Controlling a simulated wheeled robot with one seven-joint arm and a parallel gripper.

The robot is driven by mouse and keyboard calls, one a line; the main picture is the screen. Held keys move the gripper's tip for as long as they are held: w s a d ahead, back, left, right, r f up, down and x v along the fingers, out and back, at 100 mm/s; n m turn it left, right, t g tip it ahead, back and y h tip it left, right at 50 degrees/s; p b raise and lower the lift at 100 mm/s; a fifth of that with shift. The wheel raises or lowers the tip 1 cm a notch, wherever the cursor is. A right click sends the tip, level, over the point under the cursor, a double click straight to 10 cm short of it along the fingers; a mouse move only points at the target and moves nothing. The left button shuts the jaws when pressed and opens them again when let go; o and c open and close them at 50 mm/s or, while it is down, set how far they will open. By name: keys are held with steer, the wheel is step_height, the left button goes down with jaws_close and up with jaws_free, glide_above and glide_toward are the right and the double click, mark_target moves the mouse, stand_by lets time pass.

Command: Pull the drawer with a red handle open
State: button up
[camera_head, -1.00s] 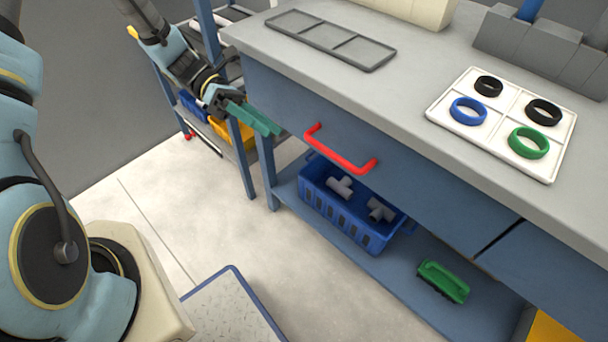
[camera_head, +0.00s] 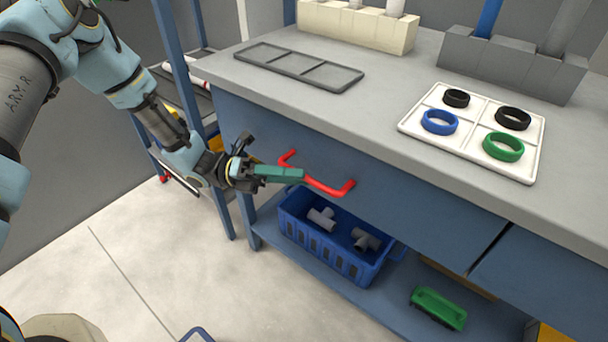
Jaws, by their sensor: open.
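The drawer with the red handle (camera_head: 328,188) is in the blue front (camera_head: 345,160) of the workbench, and it looks shut. My gripper (camera_head: 292,174), with green fingers, is open and points right at the left part of the handle. In the picture its fingertips overlap or nearly meet the bar. I cannot tell whether they touch it or whether the bar lies between them.
A blue crate (camera_head: 310,250) with grey pipe fittings stands on the shelf below the drawer, beside a green object (camera_head: 438,308). On the benchtop are a grey tray (camera_head: 300,66) and a white tray (camera_head: 417,122) with rings. The floor (camera_head: 150,265) in front is largely clear.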

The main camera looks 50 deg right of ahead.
steer(key=shift+x, duration=1.1)
jaws_close()
stand_by(0.7)
